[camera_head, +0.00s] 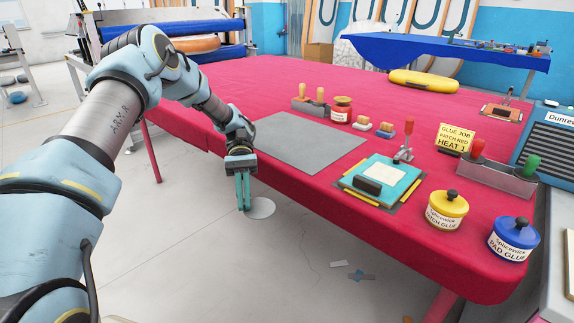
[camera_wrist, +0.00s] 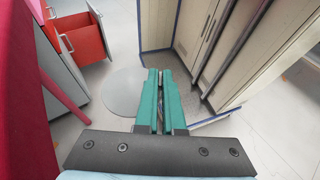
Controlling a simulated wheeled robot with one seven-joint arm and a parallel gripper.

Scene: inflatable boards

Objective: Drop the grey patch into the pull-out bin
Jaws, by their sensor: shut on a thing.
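The grey patch (camera_head: 262,208) is a thin, round, light grey disc. My gripper (camera_head: 244,207) is shut on its edge, with the teal fingers pointing down beside the red table's near left edge. In the wrist view, the patch (camera_wrist: 121,93) sticks out to the left of my gripper (camera_wrist: 159,73), and the fingers hide its gripped edge. A red pull-out bin (camera_wrist: 86,43) stands open from a grey cabinet at the upper left of the wrist view, apart from the patch. The bin does not show in the head view.
The red-covered table (camera_head: 265,85) holds a grey sheet (camera_head: 310,140), glue pots (camera_head: 446,209) and tools. Tall beige lockers (camera_wrist: 222,45) stand close on the right in the wrist view. Open pale floor (camera_head: 200,260) lies below my gripper.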

